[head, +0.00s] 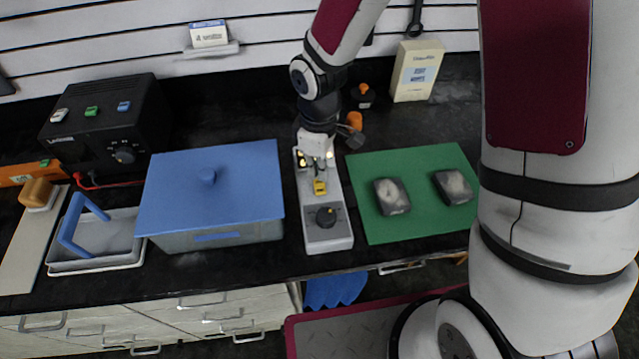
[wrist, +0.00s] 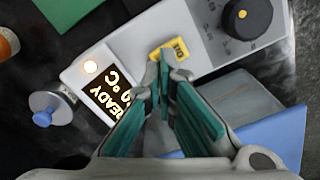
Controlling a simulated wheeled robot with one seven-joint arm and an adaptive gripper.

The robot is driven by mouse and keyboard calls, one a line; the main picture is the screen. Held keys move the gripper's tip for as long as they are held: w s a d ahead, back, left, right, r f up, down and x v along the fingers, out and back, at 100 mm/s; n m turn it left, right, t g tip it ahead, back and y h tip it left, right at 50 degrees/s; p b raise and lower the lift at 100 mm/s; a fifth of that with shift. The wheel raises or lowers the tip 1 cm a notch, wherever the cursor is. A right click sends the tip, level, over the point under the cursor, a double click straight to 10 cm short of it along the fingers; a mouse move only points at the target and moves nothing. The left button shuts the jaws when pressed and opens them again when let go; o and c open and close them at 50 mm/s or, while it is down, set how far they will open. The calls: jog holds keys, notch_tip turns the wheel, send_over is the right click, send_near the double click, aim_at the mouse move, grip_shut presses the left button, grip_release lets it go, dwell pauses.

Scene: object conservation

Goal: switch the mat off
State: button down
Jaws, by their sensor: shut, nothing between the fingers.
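A light grey control unit (head: 327,234) stands on the bench between the blue-lidded box and the green mat (head: 365,163). It has a yellow switch (head: 319,187), also in the wrist view (wrist: 181,48), and a black knob (head: 325,216), also in the wrist view (wrist: 247,17). In the wrist view its display (wrist: 108,93) is lit and includes the word READY, and a small lamp (wrist: 91,67) glows. My gripper (head: 317,168) is shut and empty over the unit. In the wrist view its fingertips (wrist: 165,62) overlap the yellow switch's edge; I cannot tell whether they touch it.
Two dark blocks with pale tops (head: 391,196) (head: 453,187) lie on the green mat. A grey box with a blue lid (head: 240,180) stands close left of the unit. A black power supply (head: 105,130) and a tray (head: 110,240) are farther left. An orange-topped bottle (head: 363,95) stands behind.

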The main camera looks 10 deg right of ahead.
aim_at(319, 182)
jog(key=shift+f+b, duration=0.55)
jog(key=shift+f, duration=0.6)
dwell(0.7)
jog(key=shift+r+p, duration=1.8)
jog(key=shift+r, duration=1.75)
